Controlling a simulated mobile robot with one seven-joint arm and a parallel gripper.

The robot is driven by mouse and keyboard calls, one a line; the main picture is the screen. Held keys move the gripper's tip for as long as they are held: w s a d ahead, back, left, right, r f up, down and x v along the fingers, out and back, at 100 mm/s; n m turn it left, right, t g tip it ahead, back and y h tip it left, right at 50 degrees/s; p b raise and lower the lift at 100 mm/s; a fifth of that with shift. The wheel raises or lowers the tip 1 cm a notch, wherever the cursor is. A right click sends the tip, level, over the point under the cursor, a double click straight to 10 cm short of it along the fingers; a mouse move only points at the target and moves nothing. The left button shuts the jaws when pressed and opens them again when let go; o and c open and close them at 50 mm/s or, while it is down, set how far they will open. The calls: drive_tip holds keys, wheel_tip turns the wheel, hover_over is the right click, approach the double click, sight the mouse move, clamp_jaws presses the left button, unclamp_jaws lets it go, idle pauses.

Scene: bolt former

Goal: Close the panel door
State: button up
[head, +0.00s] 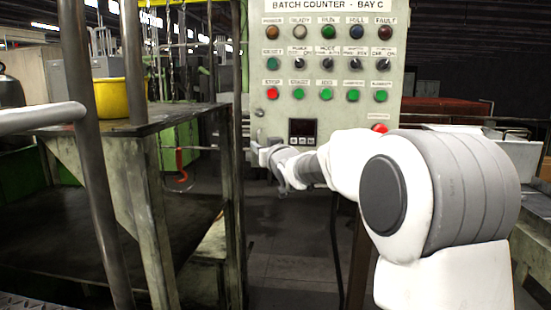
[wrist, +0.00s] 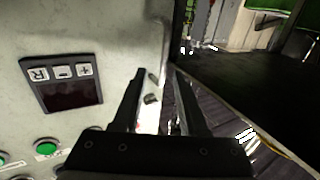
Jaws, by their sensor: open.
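The panel door (head: 338,110) is a pale grey-green board headed "BATCH COUNTER - BAY C", with rows of lamps, switches and buttons. Whether it stands ajar is hard to tell. My gripper (head: 268,160) is at its lower left edge in the head view, small and partly hidden by my own wrist. In the wrist view my gripper (wrist: 158,72) is open, with one finger over the panel face and the other past the panel's edge. A small dark fitting (wrist: 152,98) shows between the fingers near that edge. Contact cannot be told.
A dark worktable (head: 150,122) with a yellow bucket (head: 119,97) stands left of the panel, with a narrow floor gap between. A red hook (head: 180,165) hangs near the table. A small display (wrist: 72,95) lies beside my gripper on the panel face.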

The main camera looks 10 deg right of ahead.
drive_tip(key=s+d, duration=0.1)
drive_tip(key=s, duration=1.1)
drive_tip(key=shift+s+d, duration=0.15)
drive_tip(key=shift+s, duration=0.25)
